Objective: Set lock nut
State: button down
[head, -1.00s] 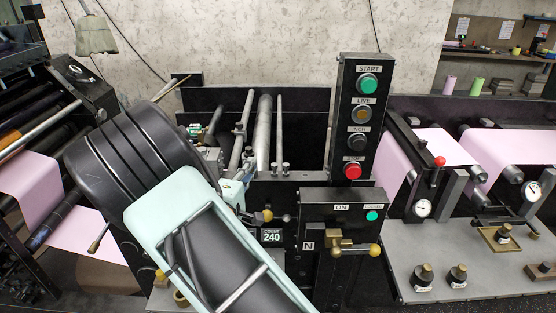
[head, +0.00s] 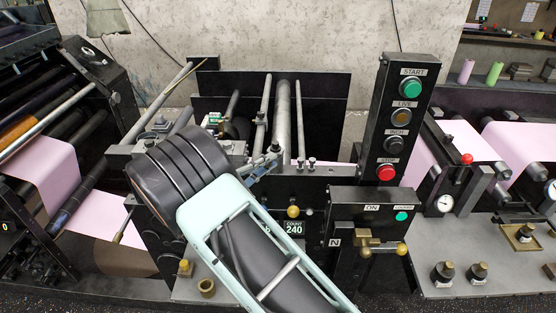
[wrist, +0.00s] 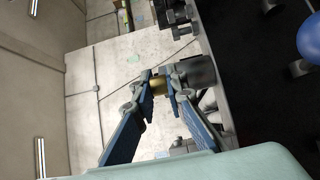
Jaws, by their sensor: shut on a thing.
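My gripper (wrist: 160,80) shows in the wrist view with its two blue-grey fingers closed on a small brass piece, which looks like the lock nut (wrist: 158,87). A grey cylinder end (wrist: 197,71) is just right of the fingertips; I cannot tell whether the nut touches it. In the head view my gripper (head: 266,162) is beyond my dark arm, near the top edge of the machine's black front plate (head: 310,188). The held nut cannot be made out there. A brass ring (head: 207,288) sits on the grey ledge at the lower middle.
A tall button panel (head: 402,120) stands right of my gripper, above a black box (head: 372,215) with a brass handle. Bars and rollers (head: 283,120) rise behind. Pink web (head: 45,168) runs at left and right. Black knobs (head: 444,272) stand on the right ledge.

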jog(key=shift+w+a+m+g+h, duration=0.15)
jog(key=shift+a+m+g+h, duration=0.1)
jog(key=shift+m+g+h, duration=0.4)
jog(key=c, duration=1.9)
grip_release()
jog(key=shift+c, duration=0.2)
jog(key=shift+a, duration=0.15)
jog(key=v, duration=1.2)
jog(key=shift+w, duration=0.1)
